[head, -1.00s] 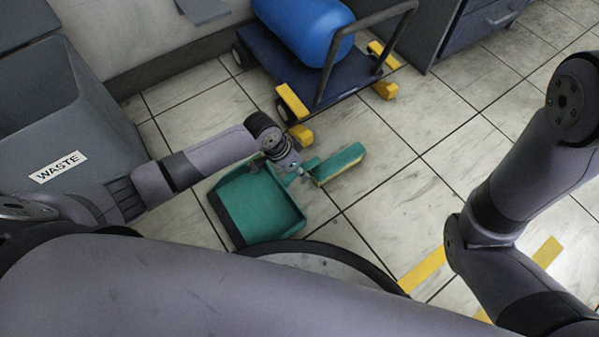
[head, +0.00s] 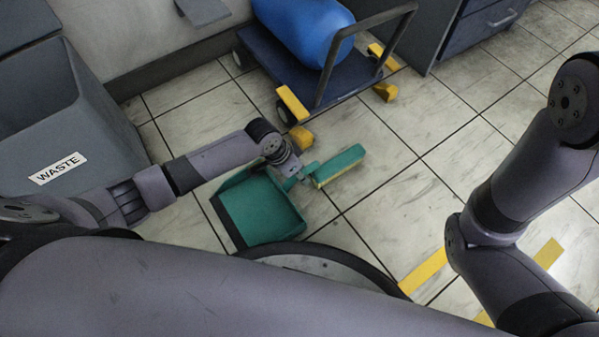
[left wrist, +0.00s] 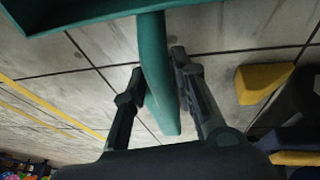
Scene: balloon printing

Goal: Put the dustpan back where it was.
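The green dustpan (head: 262,208) lies near my base in the head view, its pan facing up. Its handle shows in the left wrist view (left wrist: 154,70), running between the two fingers of my left gripper (left wrist: 158,72). The fingers stand apart on either side of the handle, with narrow gaps visible. In the head view my left gripper (head: 286,166) is at the handle side of the dustpan; its fingers are small there. A green brush with yellow bristles (head: 340,164) lies just right of it. My right arm is at the right; its gripper is out of view.
A blue trolley (head: 262,62) with yellow corner pieces and a blue cylinder (head: 305,28) stands behind. A grey waste bin (head: 100,135) is at the left. Grey drawers (head: 480,30) stand at the back right. Tiled floor is clear right of the brush, with yellow tape (head: 424,272).

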